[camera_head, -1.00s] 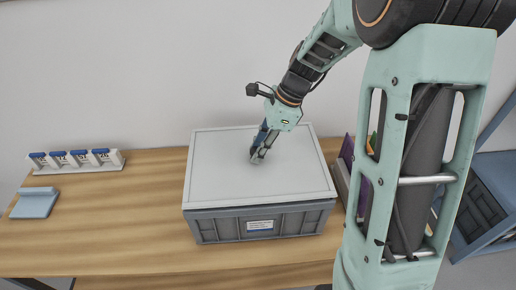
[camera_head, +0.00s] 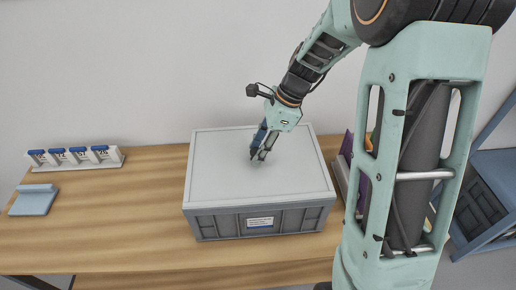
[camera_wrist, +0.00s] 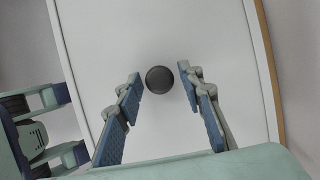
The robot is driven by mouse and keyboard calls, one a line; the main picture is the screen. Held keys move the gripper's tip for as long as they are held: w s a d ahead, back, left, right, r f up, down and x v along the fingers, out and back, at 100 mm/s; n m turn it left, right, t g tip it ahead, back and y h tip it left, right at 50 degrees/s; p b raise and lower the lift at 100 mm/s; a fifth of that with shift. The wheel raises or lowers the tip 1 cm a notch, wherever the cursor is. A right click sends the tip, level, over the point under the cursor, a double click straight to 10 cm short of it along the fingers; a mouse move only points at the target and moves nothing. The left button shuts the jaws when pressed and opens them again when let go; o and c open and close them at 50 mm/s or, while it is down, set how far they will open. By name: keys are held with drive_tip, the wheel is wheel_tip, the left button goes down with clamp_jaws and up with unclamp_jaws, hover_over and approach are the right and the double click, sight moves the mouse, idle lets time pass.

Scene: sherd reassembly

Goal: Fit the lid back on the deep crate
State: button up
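The deep crate (camera_head: 225,223) is a grey box with a label on its front, standing on the wooden table. The light grey lid (camera_head: 220,180) lies on top of the crate and covers its opening; it also fills most of the wrist view (camera_wrist: 200,40). A dark round knob (camera_wrist: 160,79) is on the lid, seen in the wrist view. My gripper (camera_head: 257,158) is above the middle of the lid. In the wrist view my gripper (camera_wrist: 158,88) is open, its two fingers apart on either side of the knob and not touching it.
A white rack with several blue-topped items (camera_head: 78,158) stands at the back left. A blue-grey pad (camera_head: 34,200) lies in front of it. Books or folders (camera_head: 345,165) stand close to the crate's right side. The table left of the crate (camera_head: 125,215) is clear.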

drive_tip(key=shift+o, duration=0.5)
drive_tip(key=v, duration=1.2)
